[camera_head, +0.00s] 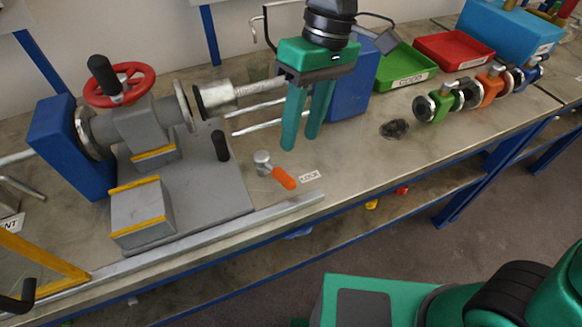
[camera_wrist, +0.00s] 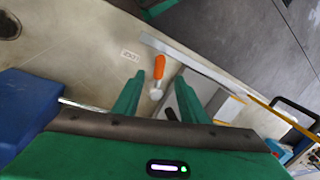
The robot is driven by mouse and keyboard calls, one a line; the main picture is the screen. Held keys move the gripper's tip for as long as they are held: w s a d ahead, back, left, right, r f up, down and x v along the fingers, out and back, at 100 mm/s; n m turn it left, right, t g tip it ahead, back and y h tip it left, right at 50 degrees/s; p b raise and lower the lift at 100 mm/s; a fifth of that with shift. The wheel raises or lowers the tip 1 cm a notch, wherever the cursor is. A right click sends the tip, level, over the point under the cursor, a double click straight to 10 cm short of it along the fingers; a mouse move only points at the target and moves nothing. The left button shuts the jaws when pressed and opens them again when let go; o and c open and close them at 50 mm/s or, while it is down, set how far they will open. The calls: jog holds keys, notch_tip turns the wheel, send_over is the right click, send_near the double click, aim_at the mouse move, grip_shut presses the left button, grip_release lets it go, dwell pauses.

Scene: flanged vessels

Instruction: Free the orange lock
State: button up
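The orange lock (camera_head: 284,178) has a short orange handle and a round silver metal end. It is on the bench just right of the grey machine's base plate, beside a small white label (camera_head: 309,176). In the wrist view the orange lock (camera_wrist: 159,68) appears between the fingertips but farther off, with its metal end toward the gripper. My gripper (camera_head: 300,144) is open and empty, fingers pointing down, above the bench and up-picture of the lock. Its two green fingers (camera_wrist: 159,82) show apart in the wrist view. No contact with the lock shows.
The grey vise-like machine (camera_head: 150,125) with a red handwheel (camera_head: 119,86) stands left. A black upright peg (camera_head: 220,146) is near the lock. A blue block (camera_head: 352,80) stands behind my gripper. Green (camera_head: 403,78) and red (camera_head: 455,50) trays and several coloured flanged valves are right.

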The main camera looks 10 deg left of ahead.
aim_at(290, 178)
jog(key=x, duration=1)
jog(key=shift+f, duration=0.25)
grip_shut()
